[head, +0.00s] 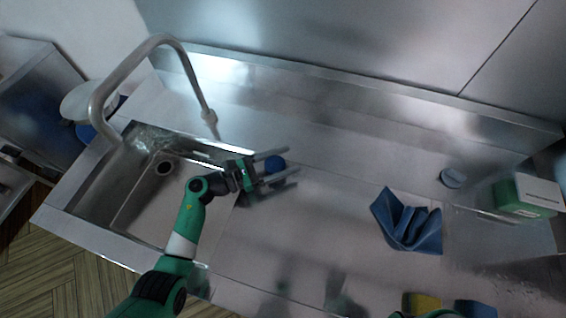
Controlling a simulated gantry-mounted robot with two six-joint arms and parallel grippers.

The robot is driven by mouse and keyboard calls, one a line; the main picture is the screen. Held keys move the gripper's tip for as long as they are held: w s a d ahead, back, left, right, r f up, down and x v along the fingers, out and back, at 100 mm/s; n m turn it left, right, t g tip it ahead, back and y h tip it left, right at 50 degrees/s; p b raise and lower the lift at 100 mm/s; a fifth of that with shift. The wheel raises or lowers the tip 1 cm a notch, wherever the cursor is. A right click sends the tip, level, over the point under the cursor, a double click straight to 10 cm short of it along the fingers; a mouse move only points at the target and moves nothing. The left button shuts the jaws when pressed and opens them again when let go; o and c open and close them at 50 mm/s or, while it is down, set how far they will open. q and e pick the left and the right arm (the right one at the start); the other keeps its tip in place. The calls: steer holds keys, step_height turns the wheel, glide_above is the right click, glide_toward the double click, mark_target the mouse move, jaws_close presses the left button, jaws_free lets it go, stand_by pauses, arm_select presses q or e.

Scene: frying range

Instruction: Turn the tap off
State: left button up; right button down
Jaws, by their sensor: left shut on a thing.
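The tap (172,42) is a tall grey arched pipe over the steel sink (150,215) at the left. One end comes down near the sink's back left corner, the other near the back of the counter. I cannot tell whether water runs from it. My left gripper (279,171) is right of the sink, over the counter. I cannot see how the knob joins the tap. My right gripper is not in view.
A crumpled blue cloth (408,222) lies on the counter at the right. Beyond it are a small round lid-like thing (452,177) and a green and white box (526,196). Yellow (421,302) and blue (474,308) pieces show at the front edge. The counter between knob and cloth is clear.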

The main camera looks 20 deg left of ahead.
arm_select(q)
steer(key=shift+m+g+h+b, duration=0.4)
steer(key=shift+g, duration=0.1)
steer(key=shift+d, duration=0.1)
steer(key=o, duration=1.4)
steer(key=v, duration=1.1)
steer(key=shift+s+a+p, duration=0.25)
steer(key=shift+a+p, duration=0.05)
